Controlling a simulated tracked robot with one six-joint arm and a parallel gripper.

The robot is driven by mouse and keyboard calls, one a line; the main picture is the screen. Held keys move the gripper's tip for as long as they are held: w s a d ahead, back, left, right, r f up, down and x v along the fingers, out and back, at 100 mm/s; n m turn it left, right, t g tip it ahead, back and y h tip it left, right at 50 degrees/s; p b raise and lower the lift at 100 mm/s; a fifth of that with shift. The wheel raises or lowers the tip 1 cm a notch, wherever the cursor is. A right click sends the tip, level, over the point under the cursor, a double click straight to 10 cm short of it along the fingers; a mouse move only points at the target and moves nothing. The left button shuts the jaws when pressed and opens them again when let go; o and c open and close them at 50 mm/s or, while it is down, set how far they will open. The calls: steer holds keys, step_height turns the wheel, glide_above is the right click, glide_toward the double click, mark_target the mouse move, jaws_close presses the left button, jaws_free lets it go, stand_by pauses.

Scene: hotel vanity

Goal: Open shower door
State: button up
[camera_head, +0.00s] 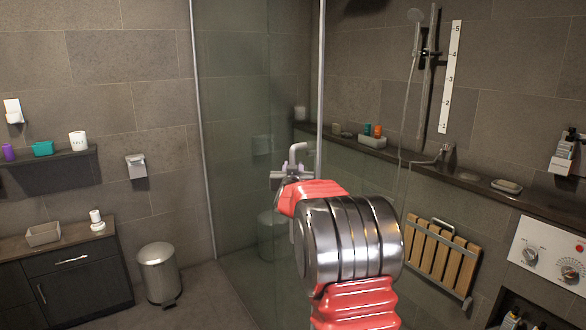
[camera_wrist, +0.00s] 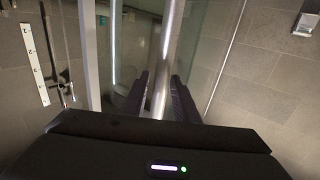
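The glass shower door (camera_head: 235,120) stands upright in the middle of the head view, with a metal strip along its left edge. Its pale metal handle (camera_head: 298,150) shows just beyond my gripper (camera_head: 291,174), whose wrist hides the lower part. In the wrist view, the handle bar (camera_wrist: 167,50) runs between the two dark fingers of my gripper (camera_wrist: 160,82). The fingers are apart, one on each side of the bar, with what looks like a small gap on both sides. Whether either finger touches the bar is hard to tell.
A metal bin (camera_head: 158,273) stands on the floor left of the glass, by a dark cabinet (camera_head: 75,277). A slatted wooden seat (camera_head: 440,257) and a ledge (camera_head: 460,183) are on the right. The floor before the door (camera_head: 210,295) is clear.

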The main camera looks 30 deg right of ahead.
steer(key=shift+o, duration=0.9)
steer(key=shift+r, duration=0.1)
steer(key=v, duration=1.3)
steer(key=shift+s+a, duration=0.2)
steer(key=shift+s, duration=0.15)
